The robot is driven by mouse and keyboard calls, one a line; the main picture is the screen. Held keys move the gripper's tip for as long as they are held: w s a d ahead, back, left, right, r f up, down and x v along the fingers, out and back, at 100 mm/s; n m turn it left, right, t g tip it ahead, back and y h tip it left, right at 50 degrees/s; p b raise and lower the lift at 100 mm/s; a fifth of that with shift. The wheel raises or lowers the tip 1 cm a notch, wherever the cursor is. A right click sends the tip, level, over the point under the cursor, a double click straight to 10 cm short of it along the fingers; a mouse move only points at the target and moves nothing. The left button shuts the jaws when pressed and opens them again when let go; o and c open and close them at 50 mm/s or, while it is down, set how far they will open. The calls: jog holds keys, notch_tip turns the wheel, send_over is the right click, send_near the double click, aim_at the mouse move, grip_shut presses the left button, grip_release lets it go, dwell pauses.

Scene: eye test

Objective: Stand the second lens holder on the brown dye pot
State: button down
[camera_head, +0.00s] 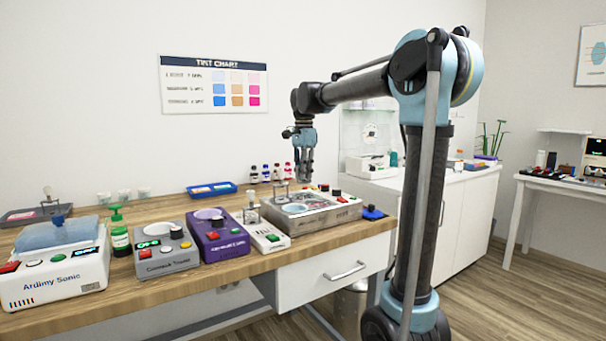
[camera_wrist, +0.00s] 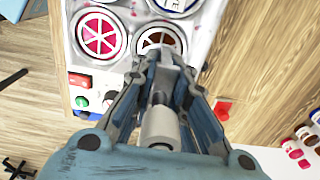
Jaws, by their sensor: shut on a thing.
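My gripper (camera_head: 304,178) hangs over the steel dye bath (camera_head: 322,216) in the head view. In the wrist view my gripper (camera_wrist: 160,72) is shut on the lens holder, whose pale cylindrical handle (camera_wrist: 158,130) shows between the fingers. The fingers hide most of its lower part. The brown dye pot (camera_wrist: 160,34) lies just beyond the fingertips, its near edge hidden by them. I cannot tell whether the holder touches it. Another holder-like piece (camera_head: 281,189) seems to stand at the left of the bath in the head view.
A pink pot (camera_wrist: 100,35) lies left of the brown one. A small white tester (camera_head: 268,236), a purple unit (camera_head: 217,236) and a grey unit (camera_head: 165,256) stand left of the bath. Small bottles (camera_head: 266,174) and a blue tray (camera_head: 212,190) are behind.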

aim_at(304, 181)
jog(key=shift+a+f, duration=0.1)
jog(key=shift+f, duration=0.1)
jog(key=shift+s+f, duration=0.1)
jog(key=shift+f, duration=2.15)
jog(key=shift+f, duration=0.25)
jog(key=c, duration=1.5)
grip_release()
jog(key=shift+o, duration=0.3)
jog(key=shift+o, duration=1.3)
jog(key=shift+r, duration=3)
